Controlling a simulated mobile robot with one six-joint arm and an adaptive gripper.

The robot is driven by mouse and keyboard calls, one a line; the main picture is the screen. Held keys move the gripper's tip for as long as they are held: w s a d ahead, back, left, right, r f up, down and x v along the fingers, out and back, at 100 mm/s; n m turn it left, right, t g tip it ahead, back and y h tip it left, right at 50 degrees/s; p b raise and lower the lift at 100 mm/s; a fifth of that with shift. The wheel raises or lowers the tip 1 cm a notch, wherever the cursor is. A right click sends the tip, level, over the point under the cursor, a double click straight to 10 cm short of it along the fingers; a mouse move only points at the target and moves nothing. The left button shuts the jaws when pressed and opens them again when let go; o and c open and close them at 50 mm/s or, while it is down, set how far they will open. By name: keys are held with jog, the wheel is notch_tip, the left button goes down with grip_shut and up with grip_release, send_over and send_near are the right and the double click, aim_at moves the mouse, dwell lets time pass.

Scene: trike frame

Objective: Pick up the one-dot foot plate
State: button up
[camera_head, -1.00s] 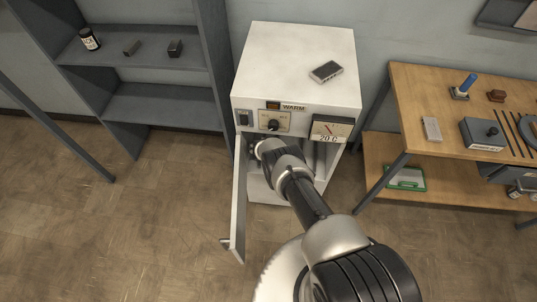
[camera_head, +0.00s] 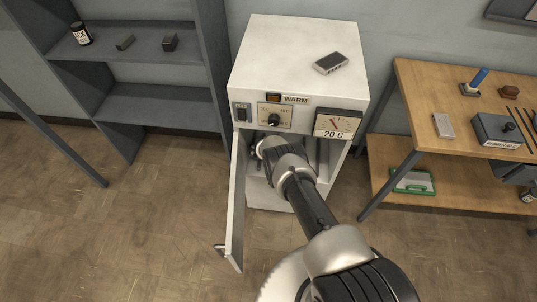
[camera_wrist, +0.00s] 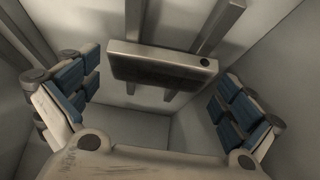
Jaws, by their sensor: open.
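In the wrist view a grey metal plate (camera_wrist: 160,66) with one dark dot near its right end lies across two rails inside the white cabinet. This fits the one-dot foot plate. My gripper (camera_wrist: 155,88) is open, with its blue-padded fingers apart to the left and right of the plate and nothing between them. The plate appears a little beyond the fingertips; I cannot tell the exact gap. In the head view my arm reaches into the cabinet (camera_head: 298,55), and the plate and fingers are hidden there.
The cabinet door (camera_head: 237,205) stands open left of my arm. A small block (camera_head: 331,63) lies on the cabinet top. A shelf (camera_head: 150,48) with a jar and two blocks is at left. A wooden bench (camera_head: 425,75) is at right. Cabinet walls surround my gripper closely.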

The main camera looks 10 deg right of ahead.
jog(key=shift+c, duration=0.4)
jog(key=c, duration=0.9)
